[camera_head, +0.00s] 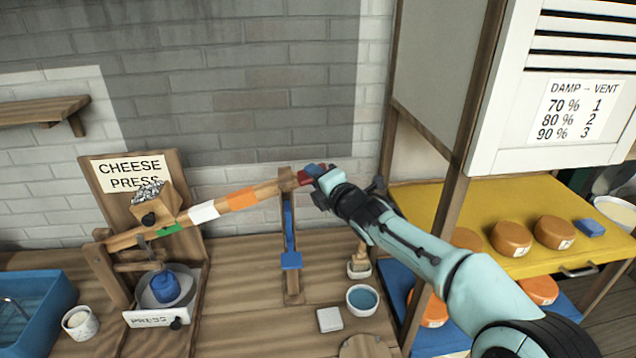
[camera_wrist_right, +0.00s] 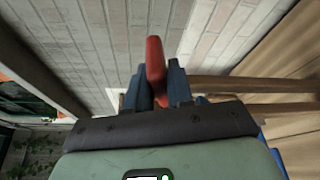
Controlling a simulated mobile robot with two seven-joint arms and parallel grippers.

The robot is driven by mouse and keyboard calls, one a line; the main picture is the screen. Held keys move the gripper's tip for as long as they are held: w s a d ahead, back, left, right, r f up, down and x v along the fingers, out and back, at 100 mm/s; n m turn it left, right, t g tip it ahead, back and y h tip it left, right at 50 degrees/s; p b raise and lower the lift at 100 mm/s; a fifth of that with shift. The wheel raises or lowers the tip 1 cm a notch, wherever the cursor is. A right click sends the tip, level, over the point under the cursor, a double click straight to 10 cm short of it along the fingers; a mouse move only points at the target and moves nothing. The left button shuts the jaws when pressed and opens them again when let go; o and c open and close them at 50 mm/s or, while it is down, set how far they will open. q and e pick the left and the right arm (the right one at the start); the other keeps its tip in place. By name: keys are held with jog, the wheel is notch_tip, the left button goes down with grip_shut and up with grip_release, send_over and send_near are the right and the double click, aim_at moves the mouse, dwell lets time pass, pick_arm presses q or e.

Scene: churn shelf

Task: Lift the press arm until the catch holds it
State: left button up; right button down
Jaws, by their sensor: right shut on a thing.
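The press arm (camera_head: 240,199) is a wooden bar with green, white and orange bands. It slopes up to the right from the cheese press (camera_head: 140,240), and its far end is near the top of an upright wooden post (camera_head: 292,272). Blue parts, perhaps the catch (camera_head: 290,261), sit on this post. I cannot tell whether they hold the arm. My right gripper (camera_head: 315,172) is shut on the arm's red handle (camera_wrist_right: 155,62), which stands between the blue fingers in the right wrist view (camera_wrist_right: 160,88). My left gripper is not in view.
A weight box (camera_head: 155,207) sits on the arm's left part. A blue tub (camera_head: 35,300), a cup (camera_head: 80,322), a blue bowl (camera_head: 362,300) and a white block (camera_head: 329,319) stand on the bench. A shelf with cheeses on a yellow board (camera_head: 440,200) is at right.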

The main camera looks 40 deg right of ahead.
jog(key=c, duration=1.1)
grip_release()
jog(key=shift+s+a+r, duration=0.2)
jog(key=shift+s+a, duration=0.05)
jog(key=shift+s, duration=1.95)
jog(key=shift+s+a+r, duration=0.2)
jog(key=shift+s+a, duration=0.1)
jog(key=shift+s, duration=1.95)
jog(key=shift+s+a+r, duration=0.2)
jog(key=shift+s+a, duration=0.05)
jog(key=shift+s, duration=1.95)
jog(key=shift+c, duration=0.2)
